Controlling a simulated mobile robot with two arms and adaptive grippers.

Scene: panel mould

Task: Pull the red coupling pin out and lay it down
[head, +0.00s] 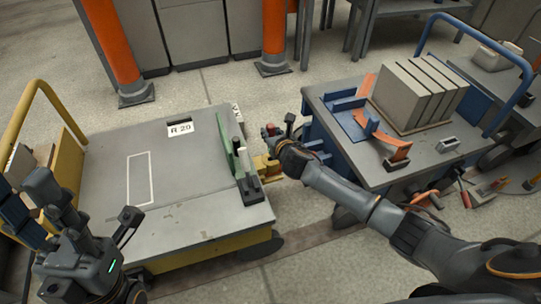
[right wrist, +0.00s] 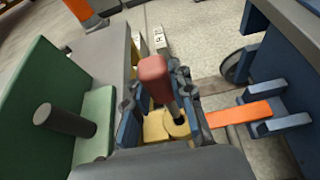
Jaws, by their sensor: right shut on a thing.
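The red coupling pin (right wrist: 153,75) stands between the fingers of my right gripper (right wrist: 158,105) in the right wrist view, with its red head uppermost. My right gripper is shut on it. Its grey shank points down to the dark hole of a yellow coupling eye (right wrist: 177,130); I cannot tell how deep it sits. In the head view my right gripper (head: 272,138) is in the gap between the two carts, above the yellow coupling (head: 266,166), and hides most of the pin. My left gripper (head: 88,205) is open and empty over the left cart's near left corner.
The left cart's grey top (head: 190,180) is mostly bare, with a white outlined rectangle (head: 139,180). A green bracket (head: 241,160) stands at its right edge. The blue cart (head: 335,165) carries grey panels (head: 400,95). An orange bar (right wrist: 240,113) runs to the blue cart.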

